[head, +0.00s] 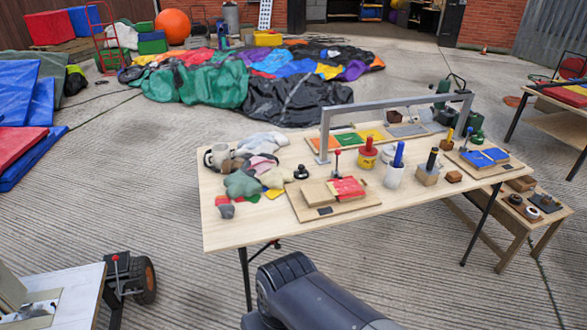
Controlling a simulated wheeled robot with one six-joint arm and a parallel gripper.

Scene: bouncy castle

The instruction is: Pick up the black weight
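A small black object with a knob-like top (300,172) stands on the wooden table (232,232), near its middle left. It looks like the black weight, but it is too small to be sure. It stands upright between the pile of cloth pieces (243,185) and a board with a red block (347,188). A dark link of my arm shows at the bottom centre, in front of the table's near edge. My gripper is not in view.
A grey metal frame (396,108) arches over the table's back. Coloured cylinders, including a white pot with a blue stick (394,175), stand to the right. A lower bench (545,222) adjoins the right side. A white-topped stand (70,295) is at lower left.

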